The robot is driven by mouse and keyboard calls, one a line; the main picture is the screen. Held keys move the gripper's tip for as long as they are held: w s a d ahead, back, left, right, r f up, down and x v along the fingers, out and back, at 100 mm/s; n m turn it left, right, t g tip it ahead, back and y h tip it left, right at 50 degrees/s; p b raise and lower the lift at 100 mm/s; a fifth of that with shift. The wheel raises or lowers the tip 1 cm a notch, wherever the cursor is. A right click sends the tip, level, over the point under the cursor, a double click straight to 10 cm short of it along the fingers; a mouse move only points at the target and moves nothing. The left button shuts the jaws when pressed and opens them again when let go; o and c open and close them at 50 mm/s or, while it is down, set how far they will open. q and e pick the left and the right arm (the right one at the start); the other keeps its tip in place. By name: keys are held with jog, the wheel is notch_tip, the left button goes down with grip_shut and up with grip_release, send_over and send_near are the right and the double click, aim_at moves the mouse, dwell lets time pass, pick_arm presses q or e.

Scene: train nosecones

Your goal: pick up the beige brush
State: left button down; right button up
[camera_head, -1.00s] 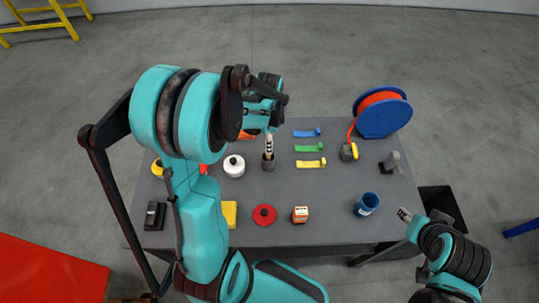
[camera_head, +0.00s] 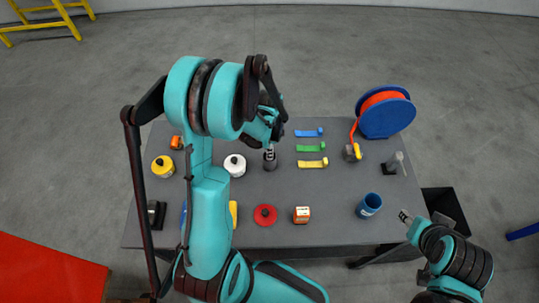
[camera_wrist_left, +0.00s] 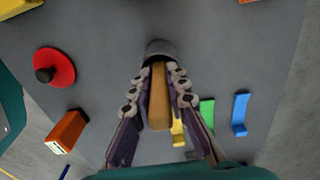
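The beige brush (camera_wrist_left: 158,95) shows in the left wrist view as a light wooden handle. Its lower end is inside a dark grey cup (camera_wrist_left: 160,47). My left gripper (camera_wrist_left: 159,72) has one finger on each side of the handle, and the pads appear to press on it just above the cup rim. In the head view, the left gripper (camera_head: 270,149) is over the small dark cup (camera_head: 270,163) near the table's middle, and the brush is mostly hidden there. My right gripper (camera_head: 404,215) is off the table's front right corner; its fingers are too small to read.
Blue, green and yellow strips (camera_head: 311,148) lie just right of the cup. A white spool (camera_head: 235,166) stands to its left. A red disc (camera_head: 265,215), an orange box (camera_head: 301,215) and a blue cup (camera_head: 369,205) are nearer the front. A blue reel (camera_head: 386,118) stands at the back right.

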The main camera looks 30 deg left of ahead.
dwell(0.3)
pick_arm(q)
notch_tip(320, 180, up, 18)
jog(key=p, duration=0.3)
dwell(0.7)
